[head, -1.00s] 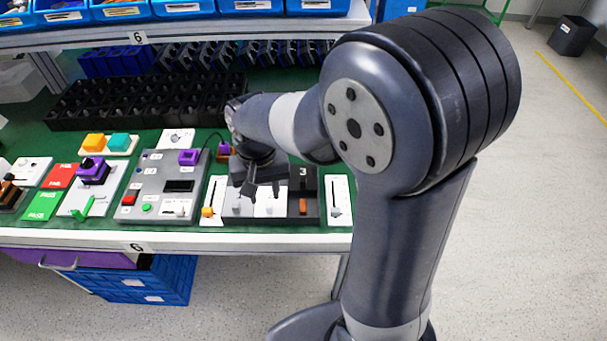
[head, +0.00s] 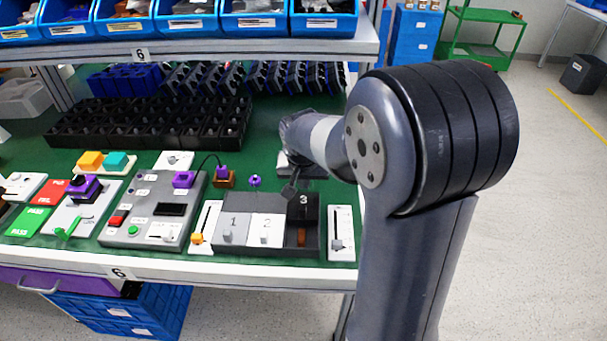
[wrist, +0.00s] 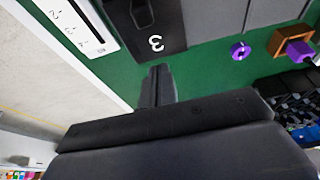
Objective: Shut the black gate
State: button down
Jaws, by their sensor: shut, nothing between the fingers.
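The black gate (head: 304,205), marked 3, is at the right end of a dark tray of three bays. Its marked panel sits farther back than the grey gate 1 (head: 233,228) and white gate 2 (head: 267,229). In front of it, the bay is uncovered and an orange-brown piece (head: 301,237) shows inside. In the wrist view the black gate (wrist: 172,28) is at the top. My gripper (head: 289,192) is shut and empty, just behind the black gate's back edge. Its fingertips also show in the wrist view (wrist: 158,72); whether they touch the gate cannot be told.
A white slider plate (head: 341,232) lies right of the tray, another (head: 205,225) left of it. A purple knob (head: 254,181) and a purple plug on an orange block (head: 223,177) stand behind the tray. Black bins (head: 150,125) fill the back left.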

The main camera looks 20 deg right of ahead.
aim_at(304, 202)
jog(key=shift+x, duration=1.1)
jog(key=shift+s+f, duration=0.2)
jog(key=shift+s+a+r, duration=0.1)
jog(key=shift+s+a, duration=0.15)
jog(key=shift+s, duration=0.35)
jog(key=shift+s+a, duration=0.2)
jog(key=shift+s, duration=0.4)
jog(key=shift+s+a, duration=0.15)
jog(key=shift+s, duration=0.35)
jog(key=shift+s+a, duration=0.15)
jog(key=shift+s, duration=0.25)
jog(key=s, duration=0.2)
jog(key=s+a+b, duration=0.1)
jog(key=s, duration=0.1)
jog(key=s+a, duration=0.1)
jog(key=s, duration=0.1)
jog(key=shift+s, duration=0.25)
jog(key=shift+s+a, duration=0.1)
jog(key=shift+s, duration=0.3)
jog(key=shift+f, duration=0.2)
